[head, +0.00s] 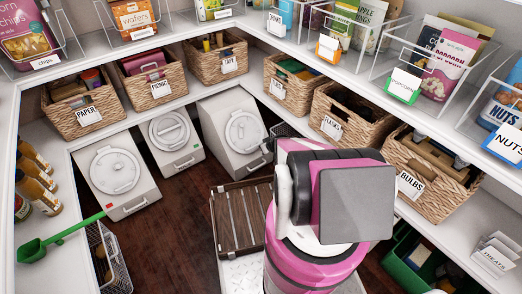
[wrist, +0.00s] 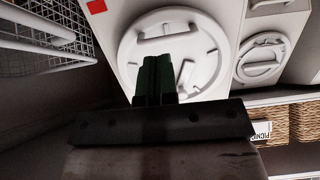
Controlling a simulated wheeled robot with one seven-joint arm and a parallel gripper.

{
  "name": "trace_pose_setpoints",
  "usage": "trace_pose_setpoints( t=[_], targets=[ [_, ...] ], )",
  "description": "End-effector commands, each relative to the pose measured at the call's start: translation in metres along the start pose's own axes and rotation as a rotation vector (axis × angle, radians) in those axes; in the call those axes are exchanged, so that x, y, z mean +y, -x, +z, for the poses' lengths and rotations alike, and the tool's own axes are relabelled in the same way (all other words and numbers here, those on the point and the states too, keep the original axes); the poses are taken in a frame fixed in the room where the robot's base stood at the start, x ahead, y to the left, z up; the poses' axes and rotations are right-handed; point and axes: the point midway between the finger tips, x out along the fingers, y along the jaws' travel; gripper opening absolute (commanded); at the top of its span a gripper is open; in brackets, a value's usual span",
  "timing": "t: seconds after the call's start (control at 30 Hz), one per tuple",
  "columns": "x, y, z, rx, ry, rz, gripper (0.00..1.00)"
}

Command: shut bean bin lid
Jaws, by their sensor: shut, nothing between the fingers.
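Three white bins with round lids stand on the floor under the shelf: a left bin (head: 130,203), a middle bin (head: 188,163) and a right bin (head: 250,165). No readable label tells which is the bean bin. The left bin has a red mark, which also shows in the wrist view (wrist: 96,6). Its round lid (head: 113,171) lies over the bin's sloped face; I cannot tell whether it is fully seated. In the wrist view my gripper (wrist: 157,62) is shut and empty in front of that lid (wrist: 205,62), covering part of it. Contact is unclear.
A wire basket (head: 118,262) stands beside the left bin. A green scoop (head: 35,248) lies on the left shelf near several bottles. Wicker baskets (head: 75,118) line the shelf above the bins.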

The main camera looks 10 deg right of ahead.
Motion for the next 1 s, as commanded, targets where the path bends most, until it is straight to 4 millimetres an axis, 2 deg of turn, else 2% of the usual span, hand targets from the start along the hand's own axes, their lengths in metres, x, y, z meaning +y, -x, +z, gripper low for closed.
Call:
trace_pose_setpoints(
  t=[0.03, 0.17, 0.27, 0.8, 1.0],
  targets=[
    [-0.001, 0.007, 0.0, 0.0, -0.002, 0.001, 0.0],
    [0.0, 0.014, -0.002, -0.001, -0.046, 0.0, 0.0],
    [-0.001, 0.017, -0.004, -0.003, -0.144, 0.0, 0.0],
    [-0.005, 0.049, -0.027, -0.031, -1.095, 0.013, 0.0],
    [-0.006, 0.059, -0.033, -0.038, -1.4, 0.025, 0.0]
  ],
)
